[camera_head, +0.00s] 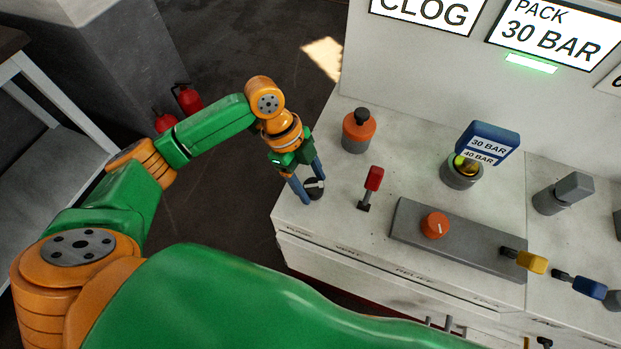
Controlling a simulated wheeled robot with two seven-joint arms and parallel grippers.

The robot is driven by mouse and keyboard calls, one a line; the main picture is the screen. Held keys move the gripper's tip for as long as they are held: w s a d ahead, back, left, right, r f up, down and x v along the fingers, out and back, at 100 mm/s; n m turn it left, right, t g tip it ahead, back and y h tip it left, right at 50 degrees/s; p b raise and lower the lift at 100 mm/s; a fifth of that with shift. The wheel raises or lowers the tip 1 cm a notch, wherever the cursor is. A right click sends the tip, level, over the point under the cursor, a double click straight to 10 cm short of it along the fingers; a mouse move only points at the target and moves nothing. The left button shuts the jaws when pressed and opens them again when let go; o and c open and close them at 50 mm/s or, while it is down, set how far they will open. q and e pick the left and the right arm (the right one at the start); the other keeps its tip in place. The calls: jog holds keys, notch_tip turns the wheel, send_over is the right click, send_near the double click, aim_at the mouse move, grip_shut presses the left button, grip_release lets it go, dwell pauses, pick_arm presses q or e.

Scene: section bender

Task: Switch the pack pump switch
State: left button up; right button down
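The pack pump switch appears to be the small dark rotary knob (315,190) with a white mark, at the left front corner of the white console (345,215). My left gripper (309,184) points down at this knob. Its two blue fingers are apart, one on the left and one on the upper right of the knob. I cannot tell whether they touch it. The fingers partly hide the knob. My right gripper is not in view.
A red-handled lever (372,180) stands right of the knob, and an orange cylinder with a black top (359,131) behind. A grey plate (400,225) carries an orange knob (435,225). A lit "PACK 30 BAR" sign (555,35) is at the back. Red extinguishers (187,99) stand on the floor.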

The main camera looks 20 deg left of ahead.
pick_arm(q)
grip_shut()
jog(key=shift+r+n+p, duration=0.15)
jog(key=shift+n+p, duration=0.15)
jog(key=shift+p, duration=0.2)
jog(key=n+t+p, duration=0.1)
jog(key=n+p, duration=0.2)
jog(key=p, duration=0.1)
jog(key=n+t+p, duration=0.1)
jog(key=n+p, duration=0.2)
jog(key=p, duration=0.2)
jog(key=n+t+y+p, duration=0.1)
jog(key=n+p, duration=0.2)
jog(key=p, duration=0.1)
jog(key=shift+s+d+r+t, duration=0.1)
jog(key=shift+s+t, duration=0.2)
jog(key=shift+f+n+t+y+p, duration=0.2)
jog(key=shift+n+t+y+p, duration=0.1)
jog(key=shift+n+p, duration=1)
jog(key=shift+o, duration=2.1)
grip_release()
